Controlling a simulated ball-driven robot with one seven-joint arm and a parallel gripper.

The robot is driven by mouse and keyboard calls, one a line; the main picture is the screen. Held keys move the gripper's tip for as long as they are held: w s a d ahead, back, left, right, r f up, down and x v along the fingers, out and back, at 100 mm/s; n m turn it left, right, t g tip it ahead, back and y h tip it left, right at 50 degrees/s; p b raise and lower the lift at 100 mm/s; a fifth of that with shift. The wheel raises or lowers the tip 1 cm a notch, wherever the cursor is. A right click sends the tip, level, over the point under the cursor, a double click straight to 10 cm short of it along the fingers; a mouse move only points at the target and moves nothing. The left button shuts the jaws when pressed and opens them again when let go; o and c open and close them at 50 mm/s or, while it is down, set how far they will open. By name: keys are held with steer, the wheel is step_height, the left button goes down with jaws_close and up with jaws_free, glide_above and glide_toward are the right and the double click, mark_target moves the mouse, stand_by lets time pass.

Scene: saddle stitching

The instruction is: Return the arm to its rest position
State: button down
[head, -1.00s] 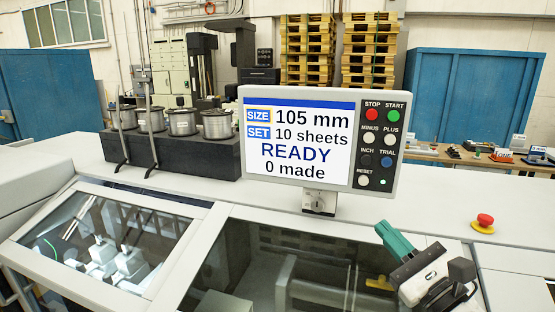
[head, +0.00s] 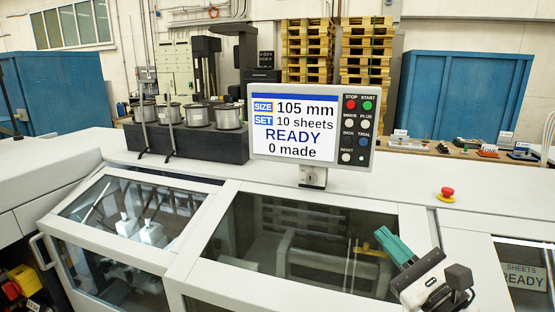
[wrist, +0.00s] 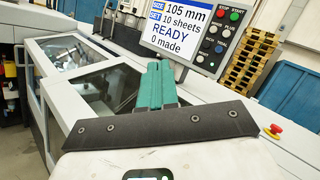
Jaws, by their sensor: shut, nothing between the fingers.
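My gripper (head: 385,237) shows at the lower right of the head view, with teal fingers pointing up and to the left. It is shut and empty, in front of the machine's dark glass cover. In the wrist view its teal fingers (wrist: 155,72) stand close together behind a dark plate with bolts. The stitching machine (head: 250,180) has a control panel (head: 293,128) that reads 105 mm, 10 sheets, READY, 0 made. The panel also shows in the wrist view (wrist: 187,28).
A red emergency button (head: 447,192) sits on the machine top at the right. Wire spools (head: 228,115) stand on a dark block at the back left. A bench (head: 440,150) with small items lies behind. Pallets (head: 367,60) and blue cabinets (head: 462,95) are farther back.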

steer(key=s+f+n+g+h+b, duration=0.1)
steer(key=s+f+n+g, duration=0.25)
steer(key=f, duration=0.55)
steer(key=s+f+n+g+h+b, duration=0.15)
steer(key=s+f+n, duration=0.3)
steer(key=f, duration=0.55)
steer(key=s+f+n+g+h+b, duration=0.15)
steer(key=s+f+n+g, duration=0.3)
steer(key=f, duration=0.45)
steer(key=s+d+f+n+g+h, duration=0.1)
steer(key=s+d+f+n+g, duration=0.1)
steer(key=s, duration=0.5)
steer(key=s+d+f+n+g+h+b, duration=0.1)
steer(key=s+d+f+n+g+h, duration=0.1)
steer(key=s+f+n, duration=0.3)
steer(key=s+d+f+n+g+h, duration=0.2)
steer(key=s+f, duration=0.4)
steer(key=s, duration=0.4)
steer(key=shift+s+d+f+n+g, duration=0.4)
steer(key=shift+d+n+g, duration=0.4)
steer(key=shift+n+g, duration=0.45)
